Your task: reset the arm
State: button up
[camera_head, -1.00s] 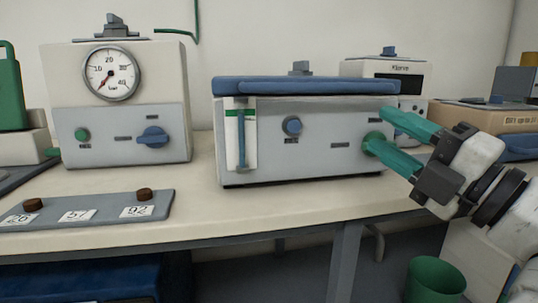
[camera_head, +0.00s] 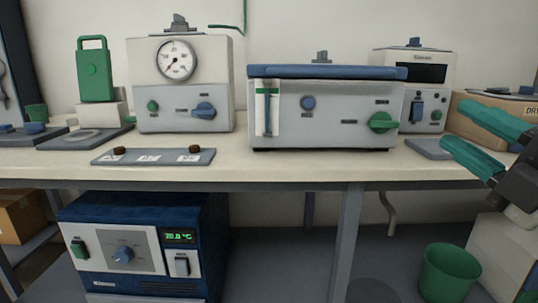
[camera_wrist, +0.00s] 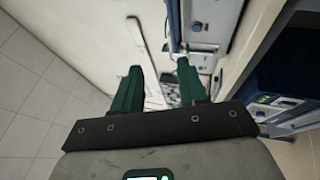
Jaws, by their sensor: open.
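My gripper (camera_head: 484,140) is at the right edge of the head view, with its two green fingers apart and nothing between them. It is to the right of the grey and white box with a blue lid (camera_head: 325,112) and clear of the box's green knob (camera_head: 383,122). In the wrist view my gripper (camera_wrist: 160,88) shows its green fingers spread and empty, with the bench front and floor beyond. Most of my arm is outside the head view.
A gauge unit (camera_head: 183,85), a white unit (camera_head: 413,68) and a cardboard box (camera_head: 490,110) stand on the bench (camera_head: 270,170). A plate with two brown pegs (camera_head: 153,157) lies in front. Below are a blue furnace (camera_head: 145,245) and a green bin (camera_head: 449,270).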

jog(key=w+d+f+m+g+h, duration=0.1)
jog(key=w+f+m+h, duration=0.15)
jog(key=f+m, duration=0.45)
jog(key=w+d+f+m+g+h, duration=0.1)
jog(key=f+m+g+h, duration=0.2)
jog(key=f, duration=0.6)
jog(key=s+a+f+m+g+h, duration=0.15)
jog(key=f+m, duration=0.25)
jog(key=f, duration=0.4)
jog(key=s+d+f+m+g, duration=0.1)
jog(key=s+f+m+g, duration=0.15)
jog(key=f, duration=0.65)
jog(key=s+a+f+m+g+p, duration=0.1)
jog(key=s+f+m+g, duration=0.4)
jog(key=s+f, duration=0.65)
jog(key=s+d+f+m+g+h, duration=0.25)
jog(key=s+f+g, duration=0.25)
jog(key=s+f, duration=0.8)
notch_tip(320, 180, up, 39)
jog(key=s+p, duration=0.1)
jog(key=p, duration=3.7)
jog(key=shift+s+d+r+m+g+p, duration=0.15)
jog(key=shift+s+m+g+p, duration=0.05)
jog(key=shift+m+g+p, duration=0.1)
jog(key=shift+y, duration=0.25)
